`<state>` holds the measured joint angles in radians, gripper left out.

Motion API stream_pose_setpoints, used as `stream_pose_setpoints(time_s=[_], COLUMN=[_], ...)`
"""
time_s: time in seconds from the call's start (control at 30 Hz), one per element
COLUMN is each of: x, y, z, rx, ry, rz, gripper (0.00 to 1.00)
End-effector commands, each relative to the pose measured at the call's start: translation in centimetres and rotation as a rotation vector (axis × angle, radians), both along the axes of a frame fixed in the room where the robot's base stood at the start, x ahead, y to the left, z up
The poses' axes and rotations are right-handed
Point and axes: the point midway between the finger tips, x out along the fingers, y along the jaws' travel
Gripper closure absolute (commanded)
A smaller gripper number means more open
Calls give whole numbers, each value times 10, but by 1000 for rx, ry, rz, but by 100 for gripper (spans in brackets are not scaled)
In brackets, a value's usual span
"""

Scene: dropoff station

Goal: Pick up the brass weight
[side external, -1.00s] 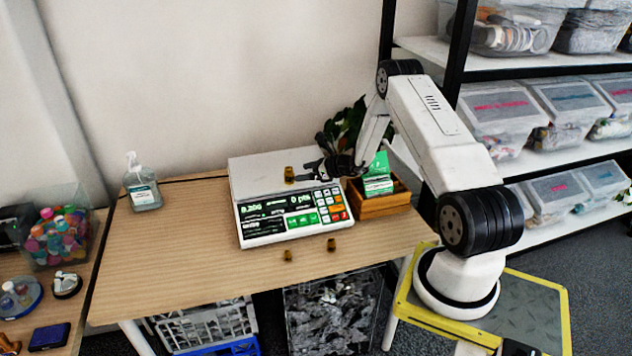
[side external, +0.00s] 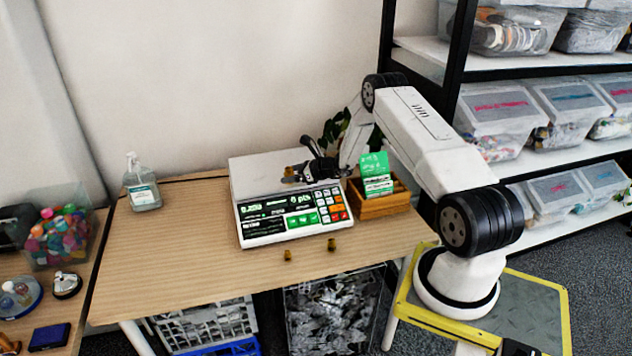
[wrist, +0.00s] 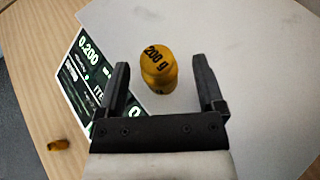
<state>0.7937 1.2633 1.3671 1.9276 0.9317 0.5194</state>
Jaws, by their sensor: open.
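A brass weight marked 200 g (wrist: 158,70) stands on the pale scale pan (wrist: 245,60) in the wrist view. In the side view the weight (side external: 289,171) is small, on top of the white scale (side external: 262,172). My gripper (wrist: 160,80) is open, with one dark finger on each side of the weight and a visible gap to both. In the side view my gripper (side external: 300,160) is just above the pan at the weight, and its dark fingers partly cover the area there. The scale display (wrist: 88,48) reads 0.200 in the wrist view.
Two smaller brass weights stand on the table in front of the scale, one left (side external: 288,255) and one right (side external: 332,244). A wooden box with green cards (side external: 377,204) is right of the scale. A clear pump bottle (side external: 143,188) stands left. The table's left part is clear.

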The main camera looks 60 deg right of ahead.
Motion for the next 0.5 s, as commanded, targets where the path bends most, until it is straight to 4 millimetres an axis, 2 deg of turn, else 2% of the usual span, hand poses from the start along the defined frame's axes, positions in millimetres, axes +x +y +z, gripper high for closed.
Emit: stream_pose_setpoints(time_s=[0.2,0.5], x=[20,27], y=[3,4], z=[-8,-11], rx=[-1,0], ry=[0,0], rz=[0,0], gripper=[13,13])
